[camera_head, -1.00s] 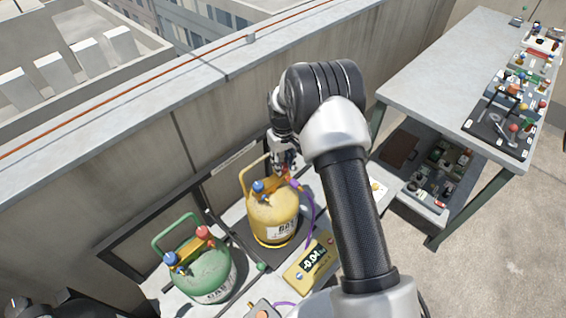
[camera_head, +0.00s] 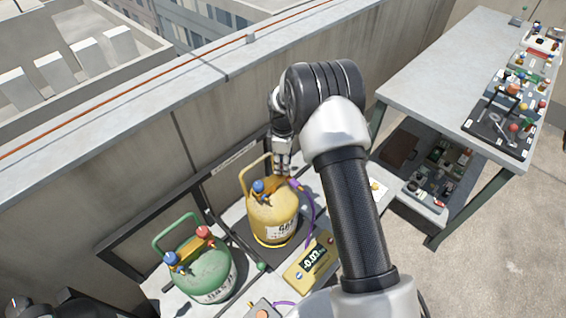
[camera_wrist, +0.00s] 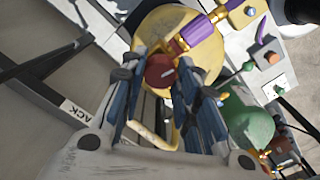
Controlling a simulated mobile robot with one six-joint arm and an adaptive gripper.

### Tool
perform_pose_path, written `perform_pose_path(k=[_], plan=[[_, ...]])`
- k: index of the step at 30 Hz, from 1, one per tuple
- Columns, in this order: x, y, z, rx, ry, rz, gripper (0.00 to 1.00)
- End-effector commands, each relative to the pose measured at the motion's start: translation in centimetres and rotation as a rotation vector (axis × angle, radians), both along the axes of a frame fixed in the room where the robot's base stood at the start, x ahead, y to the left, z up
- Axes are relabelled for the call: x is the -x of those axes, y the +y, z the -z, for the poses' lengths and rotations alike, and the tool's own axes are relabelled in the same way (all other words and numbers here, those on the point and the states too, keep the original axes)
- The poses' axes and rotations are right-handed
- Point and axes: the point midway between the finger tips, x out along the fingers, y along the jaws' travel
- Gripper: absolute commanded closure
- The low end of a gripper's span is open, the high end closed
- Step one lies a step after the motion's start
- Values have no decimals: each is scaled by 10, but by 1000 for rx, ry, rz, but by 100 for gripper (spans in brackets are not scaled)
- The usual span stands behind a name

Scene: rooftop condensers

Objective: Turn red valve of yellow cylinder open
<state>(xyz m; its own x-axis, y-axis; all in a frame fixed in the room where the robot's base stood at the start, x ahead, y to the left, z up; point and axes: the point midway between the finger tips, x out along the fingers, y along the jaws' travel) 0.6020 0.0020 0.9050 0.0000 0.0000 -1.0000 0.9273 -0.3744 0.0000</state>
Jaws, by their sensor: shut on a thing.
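The yellow cylinder (camera_head: 273,218) stands upright on a dark scale plate, with a handle, a blue knob (camera_head: 258,187) and a purple hose at its top. My gripper (camera_head: 282,172) reaches down behind the top of this cylinder. In the wrist view the red valve (camera_wrist: 160,71) sits between the fingertips of my gripper (camera_wrist: 164,66), which is shut on it. The cylinder's yellow top (camera_wrist: 150,40) shows beyond the fingers. The red valve is hidden in the head view.
A green cylinder (camera_head: 204,272) with red and blue knobs stands at the left. A yellow display box (camera_head: 311,260) lies in front. A concrete wall (camera_head: 210,130) runs behind. A grey table (camera_head: 437,70) with trays stands at the right.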

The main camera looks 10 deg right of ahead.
Motion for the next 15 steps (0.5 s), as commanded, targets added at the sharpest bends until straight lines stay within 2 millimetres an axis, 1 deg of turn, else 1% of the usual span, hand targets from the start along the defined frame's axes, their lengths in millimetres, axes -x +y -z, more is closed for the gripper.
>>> perform_pose_path(k=[6, 15], plan=[[0, 0, 0, 0, 0, -103, 95], [0, 0, 0, 0, 0, -159, 95]])
